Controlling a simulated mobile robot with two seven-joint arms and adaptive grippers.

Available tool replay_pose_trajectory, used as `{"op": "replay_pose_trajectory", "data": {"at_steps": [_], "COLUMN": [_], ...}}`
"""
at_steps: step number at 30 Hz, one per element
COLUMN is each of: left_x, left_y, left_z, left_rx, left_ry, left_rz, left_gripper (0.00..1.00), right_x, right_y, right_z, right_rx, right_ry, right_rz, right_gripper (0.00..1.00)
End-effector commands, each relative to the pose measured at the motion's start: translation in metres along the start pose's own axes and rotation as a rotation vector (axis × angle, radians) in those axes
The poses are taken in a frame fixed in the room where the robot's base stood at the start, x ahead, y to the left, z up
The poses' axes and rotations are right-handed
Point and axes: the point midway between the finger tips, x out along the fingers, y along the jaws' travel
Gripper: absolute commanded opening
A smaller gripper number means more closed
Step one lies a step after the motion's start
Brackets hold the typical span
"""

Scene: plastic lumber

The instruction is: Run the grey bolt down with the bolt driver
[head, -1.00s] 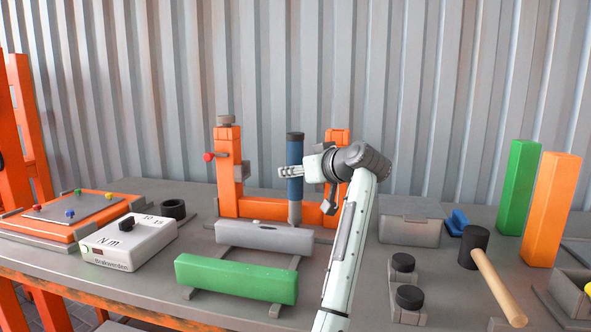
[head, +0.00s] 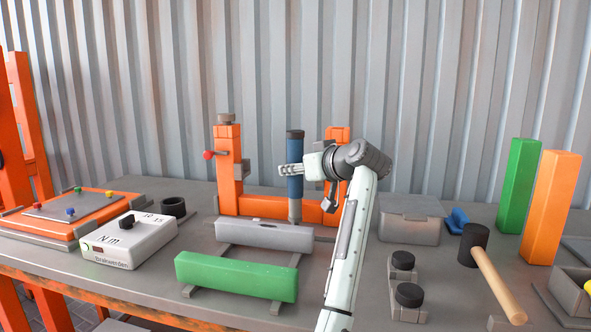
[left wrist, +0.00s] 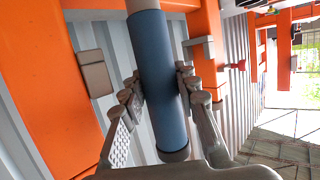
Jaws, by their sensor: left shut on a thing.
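My left gripper (head: 291,170) is shut around the blue body of the bolt driver (head: 295,187). The driver stands upright, with a dark cap on top and a grey lower end. That end meets the far right part of the grey beam (head: 262,235), or sits just behind it; I cannot tell which. In the left wrist view the fingers (left wrist: 158,88) lie on either side of the driver (left wrist: 163,110). I cannot make out a grey bolt under the driver's tip. My right gripper is not in view.
An orange frame (head: 229,170) stands close behind the driver, with a red knob (head: 208,155) on its left post. A green beam (head: 235,277) lies in front. A white Nm box (head: 128,242) is at left. A mallet (head: 495,280) and a grey case (head: 410,220) are at right.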

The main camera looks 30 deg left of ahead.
Motion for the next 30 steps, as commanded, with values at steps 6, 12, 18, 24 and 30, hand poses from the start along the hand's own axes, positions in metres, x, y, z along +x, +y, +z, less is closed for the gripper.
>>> {"op": "replay_pose_trajectory", "data": {"at_steps": [6,12,18,24,30], "left_x": [0.001,0.002,0.003,0.004,0.005], "left_y": [0.000,0.000,0.000,0.000,0.000], "left_z": [0.002,0.005,0.009,0.014,0.017], "left_rx": [-0.001,-0.002,-0.002,-0.002,-0.001], "left_ry": [0.003,0.003,0.002,0.002,-0.001], "left_rz": [0.001,0.001,0.000,0.000,0.000], "left_gripper": [0.00,0.00,0.00,0.00,0.00], "right_x": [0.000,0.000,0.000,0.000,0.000], "right_y": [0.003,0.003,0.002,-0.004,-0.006], "right_z": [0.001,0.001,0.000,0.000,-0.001], "right_rx": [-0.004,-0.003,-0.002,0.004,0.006], "right_ry": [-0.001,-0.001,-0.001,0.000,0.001], "right_rz": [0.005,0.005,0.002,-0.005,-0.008], "right_gripper": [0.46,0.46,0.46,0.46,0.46]}}
